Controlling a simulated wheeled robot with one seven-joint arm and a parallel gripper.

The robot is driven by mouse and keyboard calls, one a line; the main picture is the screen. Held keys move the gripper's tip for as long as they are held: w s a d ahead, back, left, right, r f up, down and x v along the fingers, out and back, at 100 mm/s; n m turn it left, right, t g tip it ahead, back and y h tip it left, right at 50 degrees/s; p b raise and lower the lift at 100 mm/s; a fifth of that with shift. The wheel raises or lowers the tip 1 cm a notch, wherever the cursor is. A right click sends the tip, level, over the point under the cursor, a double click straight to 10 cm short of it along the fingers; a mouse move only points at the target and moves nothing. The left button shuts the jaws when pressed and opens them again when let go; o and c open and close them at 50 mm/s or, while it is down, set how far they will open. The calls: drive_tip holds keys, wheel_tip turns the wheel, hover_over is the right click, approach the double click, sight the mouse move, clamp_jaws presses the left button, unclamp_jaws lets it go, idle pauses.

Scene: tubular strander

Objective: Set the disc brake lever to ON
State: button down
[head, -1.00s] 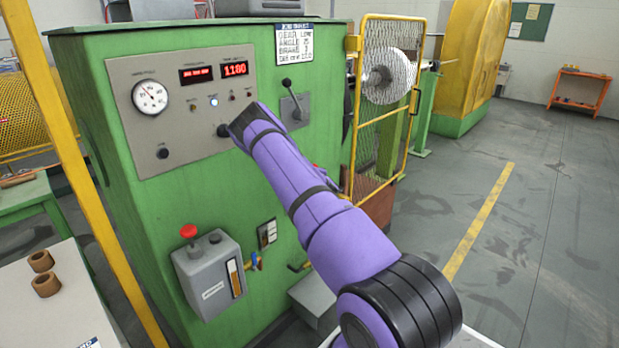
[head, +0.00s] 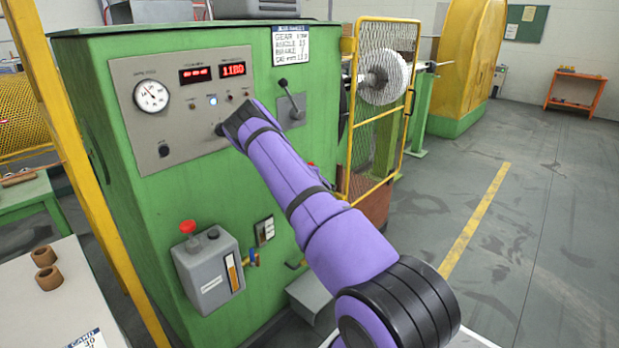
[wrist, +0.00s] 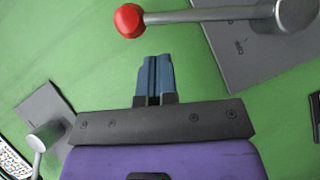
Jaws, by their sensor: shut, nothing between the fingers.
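A lever with a red ball end (wrist: 130,20) and a thick grey rod lies across the top of the wrist view. Its rod runs right to a round hub (wrist: 296,12) on a grey plate (wrist: 262,58), whose small marks I cannot read. I take it for the disc brake lever. My gripper (wrist: 152,62) is shut and empty, its blue fingers pointing toward the rod, with green panel showing between. I cannot judge the depth gap. In the head view my arm hides the gripper and most of this lever; a bit of red (head: 311,165) shows beside the arm.
A black-knobbed lever (head: 290,98) stands on the green cabinet (head: 110,160), right of the instrument panel (head: 180,140). A grey box with a red knob (head: 187,227) is lower down. A yellow mesh guard (head: 380,110) stands right of the cabinet. Floor at right is clear.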

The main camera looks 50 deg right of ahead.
drive_tip(key=v, duration=1)
drive_tip(key=shift+a+r, duration=0.3)
drive_tip(key=shift+r, duration=0.05)
drive_tip(key=shift+r, duration=0.1)
